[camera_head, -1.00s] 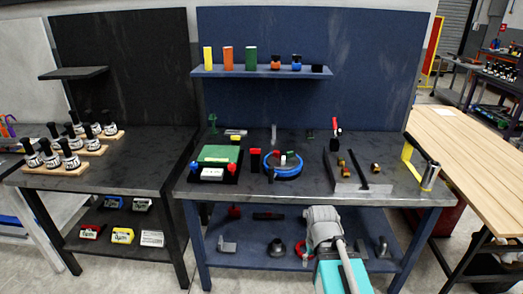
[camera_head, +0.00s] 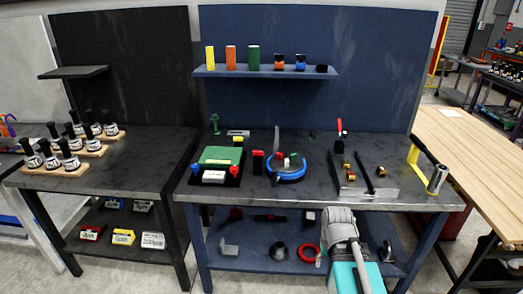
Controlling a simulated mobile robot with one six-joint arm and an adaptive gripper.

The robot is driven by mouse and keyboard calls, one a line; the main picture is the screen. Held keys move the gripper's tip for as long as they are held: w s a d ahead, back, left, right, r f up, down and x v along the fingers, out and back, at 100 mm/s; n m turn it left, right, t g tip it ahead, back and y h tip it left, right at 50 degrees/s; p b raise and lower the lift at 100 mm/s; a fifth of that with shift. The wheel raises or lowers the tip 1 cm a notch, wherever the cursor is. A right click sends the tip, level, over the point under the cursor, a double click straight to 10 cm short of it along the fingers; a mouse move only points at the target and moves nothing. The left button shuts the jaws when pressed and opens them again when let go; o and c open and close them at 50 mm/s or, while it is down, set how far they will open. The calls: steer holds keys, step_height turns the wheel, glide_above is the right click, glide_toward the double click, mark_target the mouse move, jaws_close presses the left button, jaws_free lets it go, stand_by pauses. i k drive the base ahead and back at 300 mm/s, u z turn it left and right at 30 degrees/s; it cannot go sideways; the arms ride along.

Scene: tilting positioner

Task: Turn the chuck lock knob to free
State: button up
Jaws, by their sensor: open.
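A round blue ring fixture (camera_head: 291,175) stands on the blue bench top in the head view. It has small red and green parts and a thin upright rod near its middle. It may be the positioner with the chuck. A black post with a red top (camera_head: 258,162) stands just left of it. I cannot tell which small part is the lock knob or how it is turned. A grey and teal part of my own body shows at the lower middle, in front of the bench. My gripper is not in view.
A green and white block on a black base (camera_head: 218,163) stands left of the ring. A grey tray (camera_head: 375,190) with small brass parts is right of it. The bench's front strip (camera_head: 290,198) is mostly clear.

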mark_target(259, 154)
steer(key=i, duration=0.9)
steer(key=u, duration=0.05)
